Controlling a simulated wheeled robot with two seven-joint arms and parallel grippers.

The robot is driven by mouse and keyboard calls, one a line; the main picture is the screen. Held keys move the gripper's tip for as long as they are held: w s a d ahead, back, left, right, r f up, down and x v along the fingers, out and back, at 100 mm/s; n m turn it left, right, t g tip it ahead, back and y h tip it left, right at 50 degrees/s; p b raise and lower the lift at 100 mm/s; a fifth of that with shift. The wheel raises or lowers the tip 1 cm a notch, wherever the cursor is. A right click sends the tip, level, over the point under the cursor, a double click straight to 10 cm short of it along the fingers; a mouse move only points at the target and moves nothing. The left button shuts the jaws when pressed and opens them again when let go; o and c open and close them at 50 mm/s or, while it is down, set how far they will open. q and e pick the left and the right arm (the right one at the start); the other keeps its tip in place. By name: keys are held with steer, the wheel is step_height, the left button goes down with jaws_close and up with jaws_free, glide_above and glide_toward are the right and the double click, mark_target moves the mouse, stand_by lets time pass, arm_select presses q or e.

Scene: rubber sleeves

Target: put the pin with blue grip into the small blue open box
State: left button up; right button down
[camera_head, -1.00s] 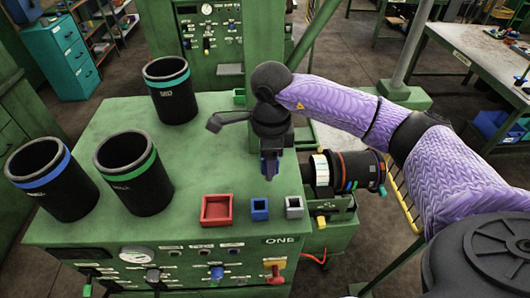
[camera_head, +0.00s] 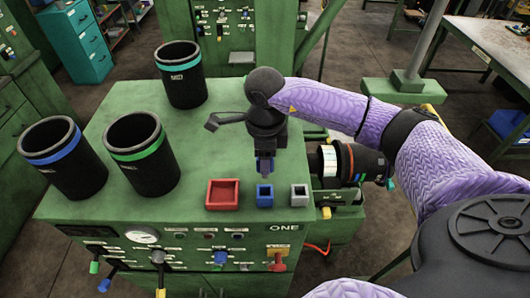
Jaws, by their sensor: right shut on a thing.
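The small blue open box (camera_head: 265,197) stands at the front right of the green machine top, between a red open box and a grey one. My right gripper (camera_head: 265,160) is just behind and above the blue box, pointing down. It is shut on the pin with blue grip (camera_head: 265,170), which hangs upright over or just behind the box. The jaws hide much of the pin, and I cannot tell whether its tip is inside the box. My left gripper is not in view.
The red open box (camera_head: 222,194) is to the left and the small grey box (camera_head: 299,196) to the right. Three black sleeves with blue (camera_head: 62,158), green (camera_head: 141,157) and teal (camera_head: 181,76) bands stand on the left. The green top (camera_head: 212,140) between is clear.

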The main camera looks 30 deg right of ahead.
steer(key=shift+f+b, duration=1.25)
steer(key=shift+f, duration=0.7)
steer(key=shift+f+b, duration=2.45)
steer(key=shift+f, duration=0.25)
steer(key=shift+c, duration=0.5)
jaws_free()
step_height(320, 180, up, 10)
steer(key=shift+b, duration=0.7)
